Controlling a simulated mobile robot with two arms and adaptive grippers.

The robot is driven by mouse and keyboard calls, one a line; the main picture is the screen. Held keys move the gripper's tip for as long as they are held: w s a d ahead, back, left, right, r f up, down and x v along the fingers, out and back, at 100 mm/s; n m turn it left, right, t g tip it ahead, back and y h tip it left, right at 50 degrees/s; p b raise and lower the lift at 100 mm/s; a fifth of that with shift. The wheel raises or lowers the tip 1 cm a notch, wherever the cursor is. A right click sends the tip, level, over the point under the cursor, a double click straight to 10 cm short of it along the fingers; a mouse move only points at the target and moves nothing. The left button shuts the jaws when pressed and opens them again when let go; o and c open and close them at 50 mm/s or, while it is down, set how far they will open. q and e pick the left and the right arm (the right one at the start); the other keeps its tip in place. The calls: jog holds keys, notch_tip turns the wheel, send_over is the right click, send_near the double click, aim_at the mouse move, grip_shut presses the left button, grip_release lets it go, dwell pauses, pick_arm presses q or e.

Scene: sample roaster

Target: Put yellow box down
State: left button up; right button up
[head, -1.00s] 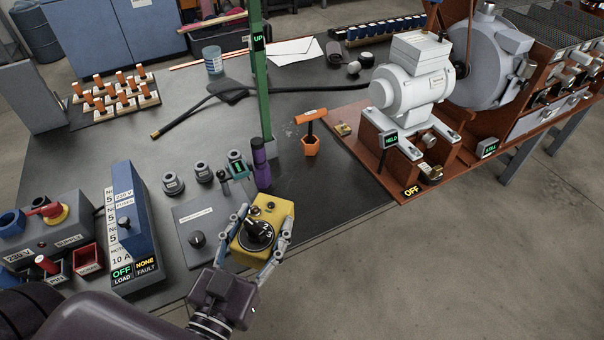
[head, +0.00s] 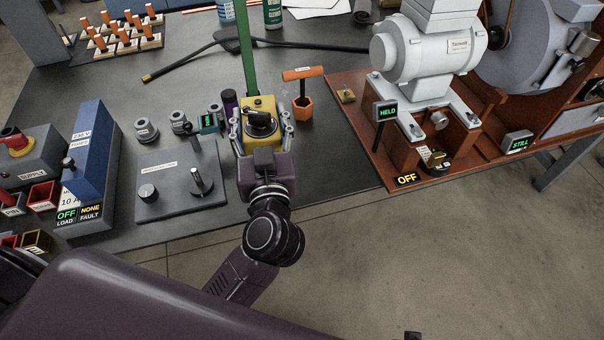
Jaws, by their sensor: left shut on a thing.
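The yellow box (head: 259,109), with a black knob on its top, is between the fingers of my left gripper (head: 262,138). The gripper is shut on it, with a grey finger along each side. The box is over the dark bench, in front of the green post and left of the orange-handled tool. I cannot tell whether its underside touches the bench, because the gripper hides its near face. My right gripper is not in view.
A grey plate with a knob and lever (head: 181,184) lies left of the gripper. The orange T-handled tool (head: 299,84) stands close on the right. The brown motor base (head: 352,121) is farther right. Bare bench (head: 325,165) lies between.

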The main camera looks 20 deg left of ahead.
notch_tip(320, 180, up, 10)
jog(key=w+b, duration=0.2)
jog(key=b, duration=0.4)
pick_arm(q)
jog(key=w+d+r+n+g+y, duration=0.1)
jog(key=w+d+r+y, duration=0.1)
jog(key=w+d, duration=0.55)
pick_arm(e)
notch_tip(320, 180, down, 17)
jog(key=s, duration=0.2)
pick_arm(q)
jog(key=f+b, duration=0.2)
jog(key=f, duration=0.4)
jog(key=w+a+f+b, duration=0.1)
jog(key=f+b, duration=0.2)
jog(key=f, duration=0.4)
jog(key=f+b, duration=0.3)
jog(key=f, duration=0.3)
jog(key=shift+w+a+f, duration=0.15)
jog(key=shift+a, duration=0.05)
jog(key=shift+f, duration=0.35)
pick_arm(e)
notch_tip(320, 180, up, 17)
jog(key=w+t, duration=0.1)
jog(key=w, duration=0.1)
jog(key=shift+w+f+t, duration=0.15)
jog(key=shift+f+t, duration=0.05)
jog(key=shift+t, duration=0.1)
